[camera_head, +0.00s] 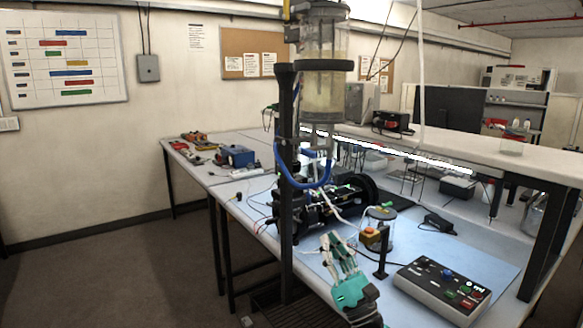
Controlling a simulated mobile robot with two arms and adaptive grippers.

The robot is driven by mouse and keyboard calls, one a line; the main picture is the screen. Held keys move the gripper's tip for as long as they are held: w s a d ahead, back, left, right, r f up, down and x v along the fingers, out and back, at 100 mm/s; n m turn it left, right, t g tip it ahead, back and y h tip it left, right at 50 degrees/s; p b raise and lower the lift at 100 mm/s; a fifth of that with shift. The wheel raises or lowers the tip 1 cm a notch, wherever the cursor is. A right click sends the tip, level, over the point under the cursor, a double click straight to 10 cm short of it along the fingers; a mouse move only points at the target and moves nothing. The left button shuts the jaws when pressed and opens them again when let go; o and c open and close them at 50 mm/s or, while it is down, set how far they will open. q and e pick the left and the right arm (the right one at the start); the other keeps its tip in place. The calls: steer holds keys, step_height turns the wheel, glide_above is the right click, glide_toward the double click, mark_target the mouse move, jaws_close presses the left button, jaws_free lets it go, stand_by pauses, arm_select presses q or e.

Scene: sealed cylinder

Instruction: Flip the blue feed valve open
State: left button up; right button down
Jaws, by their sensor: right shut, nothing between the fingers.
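A clear tank (325,90) with pale yellowish liquid hangs on a dark upright post (286,130). Below it is a small blue part (312,154), which looks like the feed valve; its handle position is too small to tell. A blue hose (303,186) loops below it. My right gripper (336,238), teal and grey, comes up from the bottom centre. It points up and is shut and empty, low over the bench's front, well below the blue part and apart from it. My left gripper is not in view.
A dark cylindrical machine (330,205) lies on the blue-topped bench behind my gripper. A control box (442,288) is at front right. Cables run around the machine.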

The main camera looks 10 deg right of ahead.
mark_target(307, 153)
steer(key=r, duration=0.1)
steer(key=r+n+y, duration=0.1)
steer(key=r+n, duration=0.1)
steer(key=shift+s+a+r, duration=0.1)
steer(key=shift+s+a, duration=0.15)
steer(key=shift+s, duration=0.1)
steer(key=w+a+r+p, duration=0.2)
steer(key=w+r+p, duration=0.4)
steer(key=r, duration=0.5)
steer(key=p, duration=0.2)
steer(key=shift+w+a+p, duration=0.2)
steer(key=shift+w+p, duration=0.05)
steer(key=shift+p, duration=0.05)
steer(key=shift+w, duration=0.1)
